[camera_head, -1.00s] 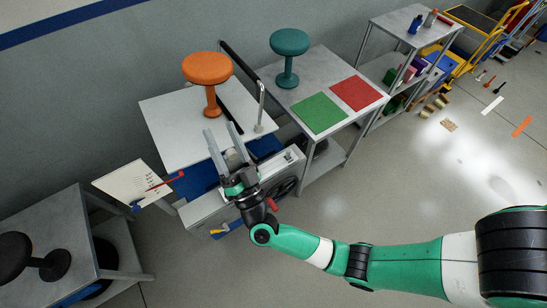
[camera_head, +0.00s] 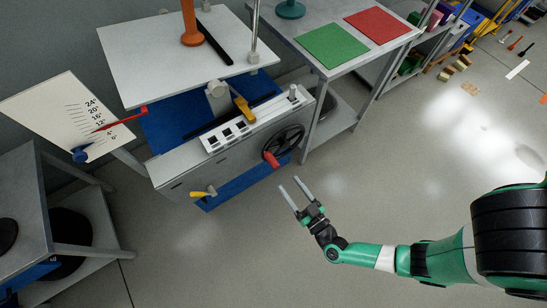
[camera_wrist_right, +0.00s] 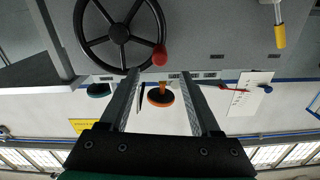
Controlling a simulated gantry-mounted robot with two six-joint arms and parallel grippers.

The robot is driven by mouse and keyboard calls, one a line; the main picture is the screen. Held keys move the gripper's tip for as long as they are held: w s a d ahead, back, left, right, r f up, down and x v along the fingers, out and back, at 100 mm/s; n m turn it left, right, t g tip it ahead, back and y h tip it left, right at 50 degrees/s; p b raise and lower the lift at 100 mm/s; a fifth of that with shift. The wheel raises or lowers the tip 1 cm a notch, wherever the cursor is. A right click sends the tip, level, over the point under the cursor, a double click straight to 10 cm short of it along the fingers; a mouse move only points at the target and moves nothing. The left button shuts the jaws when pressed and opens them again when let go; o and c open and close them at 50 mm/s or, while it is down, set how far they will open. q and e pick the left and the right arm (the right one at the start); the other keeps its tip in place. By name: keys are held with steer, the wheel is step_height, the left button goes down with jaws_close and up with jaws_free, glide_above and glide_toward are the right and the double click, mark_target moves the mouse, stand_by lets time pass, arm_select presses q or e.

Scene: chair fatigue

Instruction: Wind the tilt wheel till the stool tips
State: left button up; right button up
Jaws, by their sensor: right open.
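The dark spoked tilt wheel (camera_head: 285,143) is on the front of the grey machine, with a red knob (camera_head: 271,159) at its lower left in the head view. The orange stool (camera_head: 191,30) stands upright on the white platform (camera_head: 145,65); its seat is cut off there. In the right wrist view the wheel (camera_wrist_right: 120,38) and its red knob (camera_wrist_right: 159,55) show just beyond my fingertips. My right gripper (camera_head: 289,184) is open and empty, in front of and below the wheel, apart from the knob. My left gripper is not in view.
A scale board (camera_head: 50,110) with a red pointer (camera_head: 125,120) is at the left. A yellow-handled lever (camera_head: 203,193) sticks out from the machine's front. A side table holds green (camera_head: 334,44) and red (camera_head: 377,26) mats. The floor before the machine is clear.

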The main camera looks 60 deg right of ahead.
mark_target(277, 168)
steer(key=b+x, duration=0.3)
steer(key=x, duration=0.6)
steer(key=shift+w+d+f+b, duration=0.1)
steer(key=shift+w+d+b, duration=0.05)
steer(key=shift+w+b, duration=0.25)
steer(key=shift+w+d, duration=0.25)
steer(key=shift+w, duration=0.25)
jaws_close()
stand_by(0.3)
